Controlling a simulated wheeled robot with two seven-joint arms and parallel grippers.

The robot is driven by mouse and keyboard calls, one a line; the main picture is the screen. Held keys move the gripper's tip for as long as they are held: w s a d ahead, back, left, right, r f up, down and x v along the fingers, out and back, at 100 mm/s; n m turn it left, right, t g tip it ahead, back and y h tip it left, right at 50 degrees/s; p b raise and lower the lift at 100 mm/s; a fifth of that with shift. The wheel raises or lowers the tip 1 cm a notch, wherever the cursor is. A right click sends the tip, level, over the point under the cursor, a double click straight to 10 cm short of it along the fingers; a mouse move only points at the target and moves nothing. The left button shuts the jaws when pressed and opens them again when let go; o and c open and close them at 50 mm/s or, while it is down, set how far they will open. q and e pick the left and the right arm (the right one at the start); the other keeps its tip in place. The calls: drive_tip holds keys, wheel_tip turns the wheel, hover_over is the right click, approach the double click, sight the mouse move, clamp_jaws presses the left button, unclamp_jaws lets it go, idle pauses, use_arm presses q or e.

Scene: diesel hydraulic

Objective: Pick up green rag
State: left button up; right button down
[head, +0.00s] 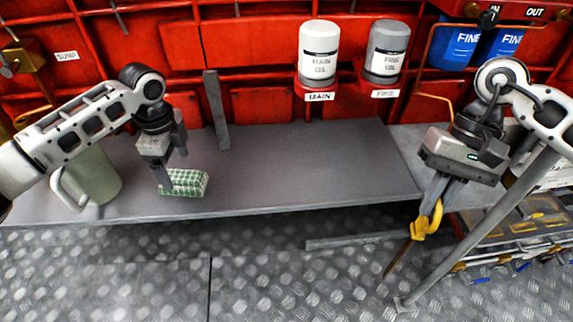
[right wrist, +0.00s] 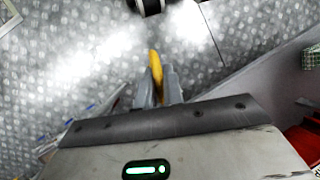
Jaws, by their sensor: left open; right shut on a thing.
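The green rag (head: 190,183), a green-and-white checked folded bundle, lies on the grey bench at its front left. It also shows at the right edge of the right wrist view (right wrist: 311,57). My left gripper (head: 173,172) is open and points down at the left end of the rag. One finger overlaps the rag in the picture; I cannot tell whether it touches. My right gripper (head: 438,196) is shut on a yellow tool (head: 428,221) with a brown lower part, held beyond the bench's front edge. The tool's yellow part shows between the fingers in the right wrist view (right wrist: 156,68).
A pale green mug (head: 93,178) stands left of my left gripper. A grey bar (head: 216,110) leans at the back of the bench (head: 300,165), whose middle is clear. White and grey filters (head: 319,52) hang on the red wall. Trays of tools (head: 520,225) stand at right.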

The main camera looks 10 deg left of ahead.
sight(180, 175)
use_arm(q)
wheel_tip(180, 175, down, 5)
drive_tip(key=shift+d+r+b, duration=0.1)
drive_tip(key=shift+d+b, duration=0.05)
drive_tip(key=shift+b, duration=0.5)
use_arm(e)
drive_tip(key=shift+f, duration=0.7)
use_arm(q)
drive_tip(key=shift+s, duration=0.1)
drive_tip(key=c, duration=1.1)
drive_tip(key=shift+r, duration=0.2)
